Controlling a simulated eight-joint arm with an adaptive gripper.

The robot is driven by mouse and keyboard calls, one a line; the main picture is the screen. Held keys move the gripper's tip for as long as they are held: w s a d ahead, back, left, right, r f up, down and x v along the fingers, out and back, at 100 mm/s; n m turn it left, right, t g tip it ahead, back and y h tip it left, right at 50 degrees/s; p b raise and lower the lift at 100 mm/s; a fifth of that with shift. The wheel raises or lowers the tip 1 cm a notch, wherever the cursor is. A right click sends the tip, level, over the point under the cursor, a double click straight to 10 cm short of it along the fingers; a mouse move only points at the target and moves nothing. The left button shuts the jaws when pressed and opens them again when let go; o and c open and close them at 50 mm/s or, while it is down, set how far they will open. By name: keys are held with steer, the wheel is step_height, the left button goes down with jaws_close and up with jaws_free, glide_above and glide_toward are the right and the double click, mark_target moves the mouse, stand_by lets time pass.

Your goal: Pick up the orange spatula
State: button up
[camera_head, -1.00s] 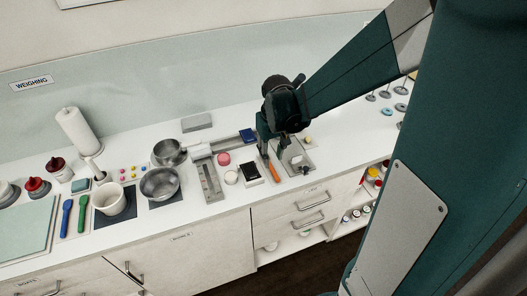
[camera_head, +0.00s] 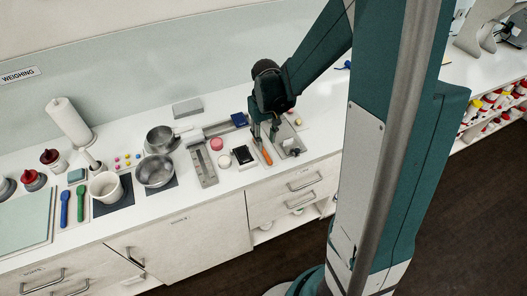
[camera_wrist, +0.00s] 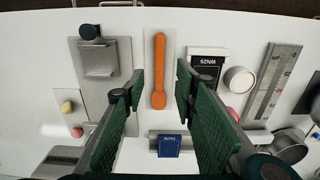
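The orange spatula (camera_wrist: 159,62) lies on a pale narrow mat on the white counter in the wrist view, its wider end toward my gripper. It also shows in the head view (camera_head: 266,155), just below and in front of the fingers. My gripper (camera_wrist: 160,75) is open, with one green-padded finger on each side of the spatula's line. The fingers appear above the spatula and nothing is between them. In the head view my gripper (camera_head: 265,136) points down at the counter; the exact gap to the spatula cannot be told.
A grey metal plate with a dark knob (camera_wrist: 89,32) lies close left of the spatula in the wrist view. A black-and-white box (camera_wrist: 207,64) and a white-lidded jar (camera_wrist: 238,79) stand close right. A blue box (camera_wrist: 168,146) sits behind. Metal bowls (camera_head: 155,172) stand farther left.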

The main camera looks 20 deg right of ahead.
mark_target(265, 153)
steer(key=shift+f, duration=1.15)
steer(key=shift+f, duration=0.15)
steer(key=shift+w+f, duration=0.2)
steer(key=shift+f, duration=2.25)
steer(key=shift+c, duration=0.5)
steer(key=c, duration=0.8)
